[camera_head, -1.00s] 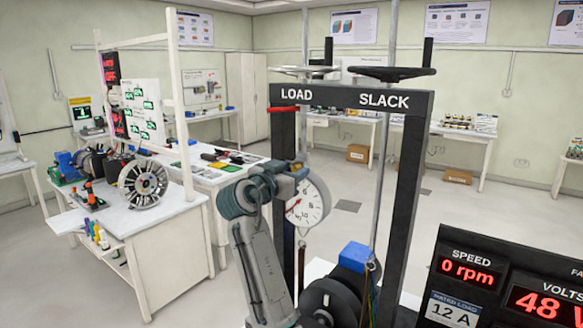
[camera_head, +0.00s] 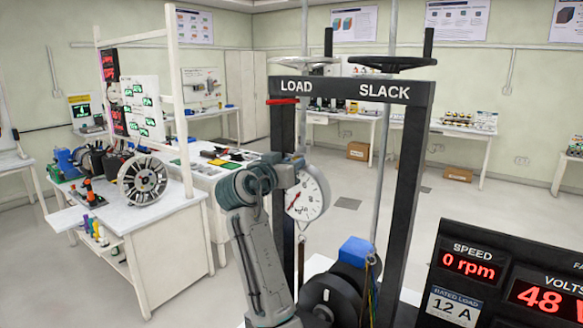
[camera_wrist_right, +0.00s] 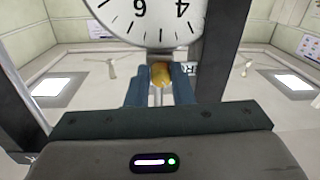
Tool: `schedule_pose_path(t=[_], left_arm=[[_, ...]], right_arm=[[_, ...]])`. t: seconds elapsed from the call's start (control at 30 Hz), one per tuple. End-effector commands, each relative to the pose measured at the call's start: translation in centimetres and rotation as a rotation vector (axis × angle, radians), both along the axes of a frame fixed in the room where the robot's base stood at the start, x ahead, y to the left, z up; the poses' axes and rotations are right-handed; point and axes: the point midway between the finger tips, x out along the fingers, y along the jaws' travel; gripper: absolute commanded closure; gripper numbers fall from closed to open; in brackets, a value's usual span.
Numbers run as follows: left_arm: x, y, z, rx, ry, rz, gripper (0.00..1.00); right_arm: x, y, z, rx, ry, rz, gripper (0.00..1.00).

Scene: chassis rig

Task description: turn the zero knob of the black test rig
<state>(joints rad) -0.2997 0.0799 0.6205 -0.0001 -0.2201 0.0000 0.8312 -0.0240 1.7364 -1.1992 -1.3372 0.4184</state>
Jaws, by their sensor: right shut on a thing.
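The black test rig (camera_head: 407,190) stands in the middle of the head view, with LOAD and SLACK on its crossbar. A round white dial (camera_head: 310,193) with a red needle hangs inside its frame; its lower part fills the top of the right wrist view (camera_wrist_right: 150,18). My right gripper (camera_head: 297,168) is at the dial's upper left edge. In the right wrist view its two blue-grey fingers (camera_wrist_right: 160,88) are closed around a small brass zero knob (camera_wrist_right: 160,74) at the dial's rim. The head view hides the knob behind the gripper. My left gripper is not in view.
Two handwheels (camera_head: 390,63) top the rig. A black readout panel (camera_head: 500,285) stands at the lower right, and a blue block (camera_head: 355,251) sits below the dial. A white bench (camera_head: 160,250) with a spoked wheel is at the left. Open floor lies behind the rig.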

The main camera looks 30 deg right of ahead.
Motion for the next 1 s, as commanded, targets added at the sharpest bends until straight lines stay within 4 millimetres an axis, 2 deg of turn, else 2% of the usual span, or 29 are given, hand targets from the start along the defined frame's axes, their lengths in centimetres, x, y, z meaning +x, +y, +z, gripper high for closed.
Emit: schedule_pose_path(t=[0.17,0.2,0.3,0.67,0.77,1.0], left_arm=[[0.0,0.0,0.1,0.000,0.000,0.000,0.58],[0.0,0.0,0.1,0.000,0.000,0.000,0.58],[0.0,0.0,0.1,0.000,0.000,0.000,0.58],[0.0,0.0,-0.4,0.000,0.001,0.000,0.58],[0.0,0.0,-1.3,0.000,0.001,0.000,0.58],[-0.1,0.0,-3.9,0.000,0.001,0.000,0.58]], right_arm=[[0.0,0.0,0.1,0.000,-0.002,0.001,1.00],[0.0,0.0,0.1,0.000,-0.002,0.001,0.74],[0.0,0.0,0.1,0.000,-0.002,0.001,0.58],[-0.2,0.5,-0.1,0.002,-0.004,0.002,0.58],[-0.7,1.7,-0.3,0.003,-0.004,0.004,0.58],[-2.7,5.8,-0.4,0.005,-0.006,0.006,0.58]])
